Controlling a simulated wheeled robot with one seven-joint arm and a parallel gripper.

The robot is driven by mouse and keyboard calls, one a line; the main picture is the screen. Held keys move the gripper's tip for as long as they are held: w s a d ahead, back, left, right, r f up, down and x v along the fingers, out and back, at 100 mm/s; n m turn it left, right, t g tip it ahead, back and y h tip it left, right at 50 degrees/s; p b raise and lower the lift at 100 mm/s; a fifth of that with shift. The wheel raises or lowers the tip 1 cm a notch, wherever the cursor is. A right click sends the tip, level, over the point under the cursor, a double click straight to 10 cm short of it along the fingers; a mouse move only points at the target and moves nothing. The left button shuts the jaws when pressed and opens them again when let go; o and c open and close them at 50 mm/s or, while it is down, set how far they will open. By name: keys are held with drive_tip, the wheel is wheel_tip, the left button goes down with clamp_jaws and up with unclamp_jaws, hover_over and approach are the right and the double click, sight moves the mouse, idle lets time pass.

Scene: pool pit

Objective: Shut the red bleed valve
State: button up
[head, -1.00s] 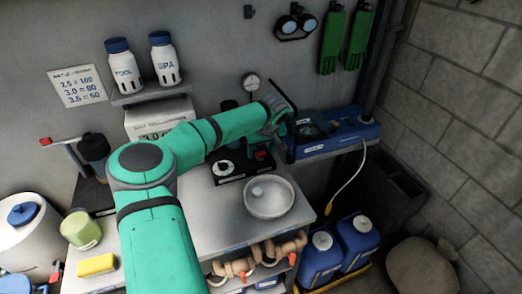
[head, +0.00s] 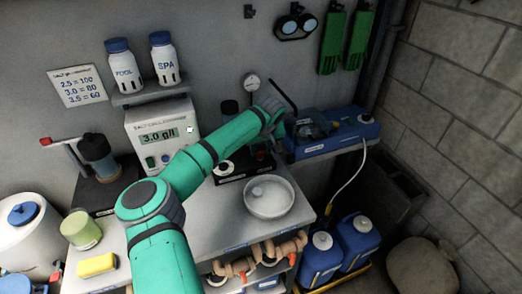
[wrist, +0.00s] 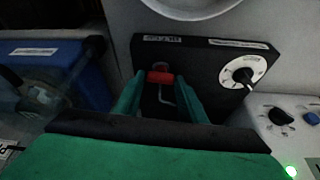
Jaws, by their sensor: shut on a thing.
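The red bleed valve handle (wrist: 160,77) stands in front of a black plate (wrist: 207,62) in the wrist view, with a bent metal stem below it. My gripper (wrist: 160,82) has a green finger on each side of the red handle and is shut on it. In the head view, my gripper is mostly hidden by my own wrist. A small red part (head: 260,155) shows there above the black base (head: 232,180). The valve's exact angle is hard to tell.
A dial (wrist: 242,73) sits right of the handle. A blue case (head: 335,135) stands close on the right and a white bowl (head: 270,197) in front. A salt meter (head: 160,135) reads 3.0 g/l. A red-levered device (head: 97,155) stands at the left.

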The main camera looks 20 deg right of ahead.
drive_tip(key=shift+a+f+m+h, duration=0.15)
drive_tip(key=shift+m+h, duration=0.35)
drive_tip(key=shift+m, duration=0.9)
drive_tip(key=shift+a+m+g+h, duration=0.1)
drive_tip(key=shift+m+g+h, duration=0.2)
drive_tip(key=shift+m, duration=0.4)
drive_tip(key=m+h, duration=0.1)
drive_tip(key=m, duration=0.2)
drive_tip(key=shift+w+a+m+g, duration=0.1)
drive_tip(key=shift+w+m+g, duration=0.05)
drive_tip(key=shift+m+g, duration=0.2)
drive_tip(key=m, duration=0.2)
drive_tip(key=m+g+h, duration=0.1)
drive_tip(key=m, duration=0.1)
drive_tip(key=shift+w+a+g, duration=0.1)
drive_tip(key=shift+w+g, duration=0.05)
drive_tip(key=shift+g, duration=0.1)
drive_tip(key=m, duration=0.2)
drive_tip(key=m+g, duration=0.1)
drive_tip(key=m, duration=0.1)
drive_tip(key=shift+w+m+g, duration=0.15)
drive_tip(key=shift+m+g, duration=0.1)
drive_tip(key=shift+g, duration=0.05)
drive_tip(key=o, duration=1.1)
drive_tip(key=shift+c, duration=0.2)
drive_tip(key=shift+r+h, duration=0.2)
drive_tip(key=shift+h, duration=0.1)
